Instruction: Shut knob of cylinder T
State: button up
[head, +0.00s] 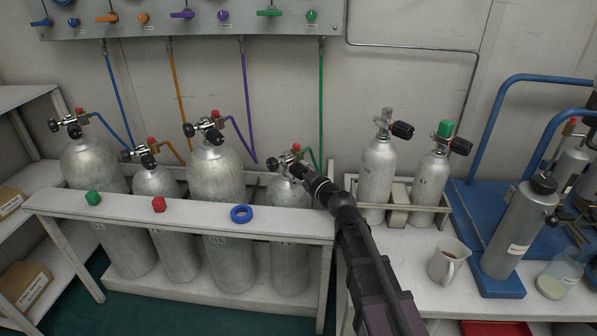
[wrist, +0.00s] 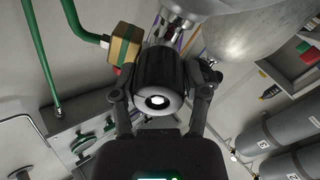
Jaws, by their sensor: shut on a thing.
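My gripper (head: 308,178) reaches the valve of the rightmost cylinder (head: 290,198) in the front rack, the one with the green hose. In the wrist view my gripper (wrist: 160,102) has its two fingers on either side of a black ribbed knob (wrist: 158,75) with a pale round centre, shut on it. The knob sits on the valve of that cylinder, whose silver shoulder (wrist: 245,35) shows behind. In the head view my gripper hides most of the knob. The cylinder's lettering is too small to read surely.
A white rail (head: 180,212) crosses before several cylinders and bears a blue ring (head: 241,214), a red block (head: 159,204) and a green block (head: 93,198). Two cylinders stand in a rack to the right, near a jug (head: 448,262). The green hose (head: 321,110) hangs close behind the valve.

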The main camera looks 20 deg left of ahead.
jog(key=shift+w, duration=0.1)
jog(key=o, duration=1.2)
jog(key=shift+c, duration=0.2)
jog(key=shift+n, duration=0.4)
